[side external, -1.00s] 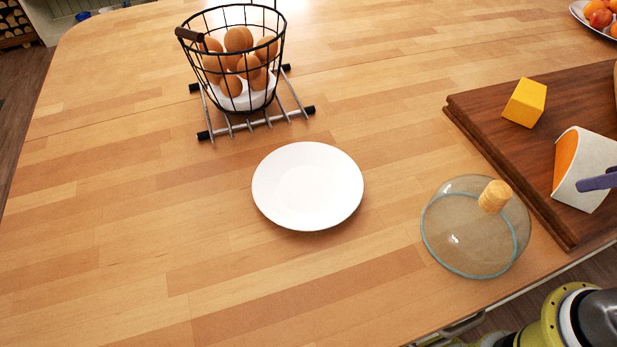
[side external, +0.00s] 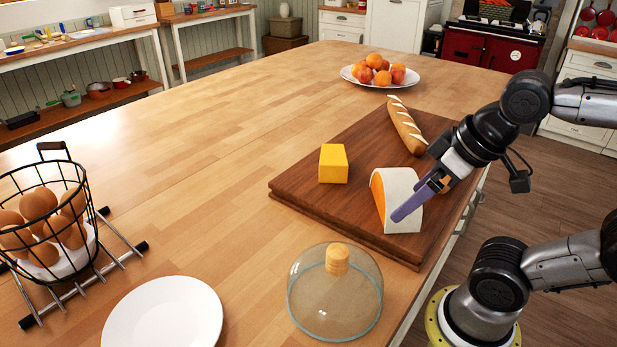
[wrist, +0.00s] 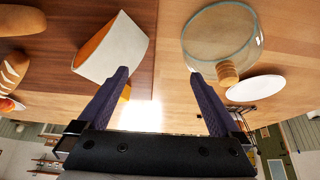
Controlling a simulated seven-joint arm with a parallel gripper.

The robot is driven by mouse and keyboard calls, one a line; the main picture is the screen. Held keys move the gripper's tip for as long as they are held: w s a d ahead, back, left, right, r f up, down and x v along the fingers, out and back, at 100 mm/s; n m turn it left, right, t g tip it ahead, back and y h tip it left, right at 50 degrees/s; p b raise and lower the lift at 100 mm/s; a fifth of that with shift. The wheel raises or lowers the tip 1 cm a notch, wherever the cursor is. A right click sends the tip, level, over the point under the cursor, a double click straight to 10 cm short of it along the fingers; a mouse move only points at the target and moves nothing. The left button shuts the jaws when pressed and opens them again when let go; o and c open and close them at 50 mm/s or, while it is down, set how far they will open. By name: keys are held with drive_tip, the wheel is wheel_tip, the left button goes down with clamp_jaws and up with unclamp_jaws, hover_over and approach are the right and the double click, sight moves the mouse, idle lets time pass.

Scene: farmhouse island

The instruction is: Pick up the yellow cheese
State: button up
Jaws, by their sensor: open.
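The yellow cheese (side external: 333,164) is a small block standing on the dark wooden cutting board (side external: 300,196), toward its left side. In the wrist view only a yellow-orange sliver (wrist: 126,92) shows beside the left finger, probably this block. My gripper (side external: 402,209) has purple fingers and is in front of the white-rinded, orange-faced cheese wedge (side external: 404,203) in the side view, to the right of the yellow block. In the wrist view my gripper (wrist: 158,74) has its fingers wide apart with nothing between them. Whether a finger touches the wedge cannot be told.
A baguette (side external: 406,125) lies on the board behind the wedge. A glass dome (side external: 335,292) with a wooden knob and a white plate (side external: 163,315) are in front. An egg basket (side external: 45,225) stands left, a fruit plate (side external: 378,78) behind.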

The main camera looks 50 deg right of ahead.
wheel_tip(320, 180, up, 5)
drive_tip(key=w+d+f+n+h, duration=0.1)
drive_tip(key=w+d+n+h, duration=0.1)
drive_tip(key=n, duration=0.1)
drive_tip(key=w+d+f+n+g+h, duration=0.1)
drive_tip(key=w+d+n+h, duration=0.1)
drive_tip(key=d+n, duration=0.1)
drive_tip(key=w+d+f+n+g+h, duration=0.1)
drive_tip(key=w+d+n+h, duration=0.1)
drive_tip(key=n, duration=0.3)
drive_tip(key=shift+w+d, duration=0.2)
drive_tip(key=shift+w, duration=0.1)
drive_tip(key=w+a+r+n+t+h, duration=0.2)
drive_tip(key=w+n+t+h, duration=0.25)
drive_tip(key=w+n, duration=0.9)
approach(333, 154)
drive_tip(key=shift+a+n+g+h, duration=0.25)
drive_tip(key=shift+a, duration=0.25)
drive_tip(key=shift+d+f, duration=0.1)
drive_tip(key=shift+f, duration=0.2)
drive_tip(key=x, duration=1.3)
drive_tip(key=shift+w+d, duration=0.2)
drive_tip(key=shift+d, duration=0.05)
